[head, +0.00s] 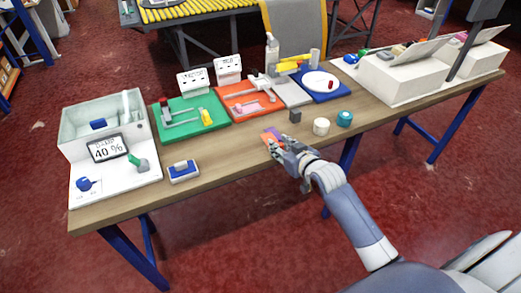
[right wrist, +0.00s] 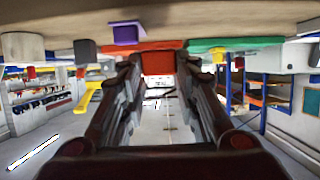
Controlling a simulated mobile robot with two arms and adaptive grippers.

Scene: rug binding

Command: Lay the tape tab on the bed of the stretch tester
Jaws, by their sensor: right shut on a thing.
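My right gripper (head: 275,143) is over the front edge of the wooden table, shut on a small orange tab. The orange tab (head: 267,137) shows at the fingertips, and in the right wrist view the orange piece (right wrist: 158,63) fills the gap between the fingers. A purple piece (head: 274,131) shows just beyond the tips. Which device is the stretch tester I cannot tell for sure; a grey device with a pink part (head: 245,107) stands on an orange mat (head: 228,97), and another grey device (head: 178,118) stands on a green mat (head: 187,133). My left gripper is out of view.
A dark grey block (head: 295,115), a white roll (head: 321,126) and a teal roll (head: 344,118) stand right of my gripper. A blue-and-white stamp-like block (head: 184,171) and a white box with a 40 % display (head: 108,148) are on the left. Bare wood (head: 230,150) lies between.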

